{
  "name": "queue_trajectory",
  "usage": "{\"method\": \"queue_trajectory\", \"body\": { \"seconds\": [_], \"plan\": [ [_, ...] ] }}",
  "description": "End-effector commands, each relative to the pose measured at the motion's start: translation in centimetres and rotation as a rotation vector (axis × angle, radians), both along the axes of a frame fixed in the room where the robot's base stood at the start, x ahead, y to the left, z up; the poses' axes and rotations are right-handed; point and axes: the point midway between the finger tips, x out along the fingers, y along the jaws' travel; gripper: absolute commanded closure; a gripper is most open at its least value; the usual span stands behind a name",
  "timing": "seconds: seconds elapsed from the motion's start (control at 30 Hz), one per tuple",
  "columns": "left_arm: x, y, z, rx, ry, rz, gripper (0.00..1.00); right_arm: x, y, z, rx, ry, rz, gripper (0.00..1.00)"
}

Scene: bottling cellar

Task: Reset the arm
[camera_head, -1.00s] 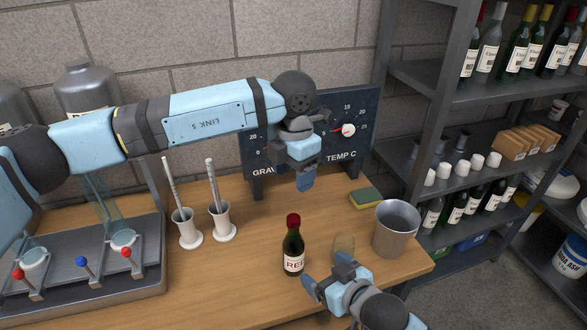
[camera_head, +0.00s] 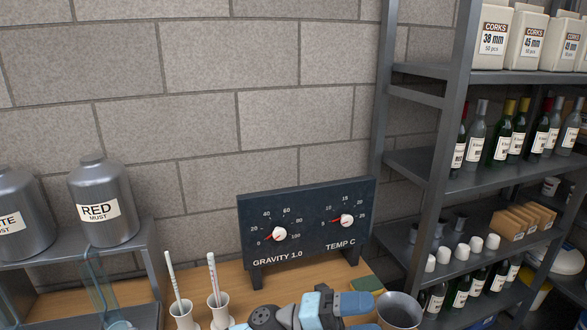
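One of my grippers (camera_head: 352,305) shows at the bottom edge, in front of the gauge board. It looks like my left one, with its light blue and dark links coming from the lower left and its dark blue fingers pointing right. The picture edge cuts it off, so I cannot tell whether it is open or shut. No object shows in it. My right gripper is not in view.
The gauge board (camera_head: 308,232) stands on the wooden bench (camera_head: 218,270). A metal cup (camera_head: 400,311) and a sponge (camera_head: 366,284) are right of the gripper. White holders with rods (camera_head: 217,304) are left. Bottle shelves (camera_head: 430,165) stand at right.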

Motion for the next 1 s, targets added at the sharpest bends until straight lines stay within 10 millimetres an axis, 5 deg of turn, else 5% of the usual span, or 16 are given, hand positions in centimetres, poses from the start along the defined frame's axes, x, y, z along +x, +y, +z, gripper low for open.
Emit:
{"method": "queue_trajectory", "body": {
  "seconds": [0.23,0.47,0.73,0.9,1.0],
  "plan": [
    [2.9,7.1,-3.1,-0.251,0.531,0.388,0.38,-2.9,-2.1,-0.9,-0.01,0.035,-0.052,0.13],
    [2.2,16.3,-12.0,-0.34,1.035,0.754,0.38,-5.8,-4.3,-1.9,-0.033,0.065,-0.099,0.13],
    [-6.7,26.5,-23.7,-0.302,1.595,1.117,0.38,-9.4,-6.9,-3.0,-0.066,0.101,-0.151,0.13],
    [-11.8,29.8,-27.2,-0.258,1.793,1.228,0.38,-10.8,-7.8,-3.5,-0.082,0.113,-0.168,0.13],
    [-13.2,30.6,-28.0,-0.245,1.841,1.252,0.38,-11.1,-8.1,-3.6,-0.087,0.115,-0.173,0.13]
  ]
}}
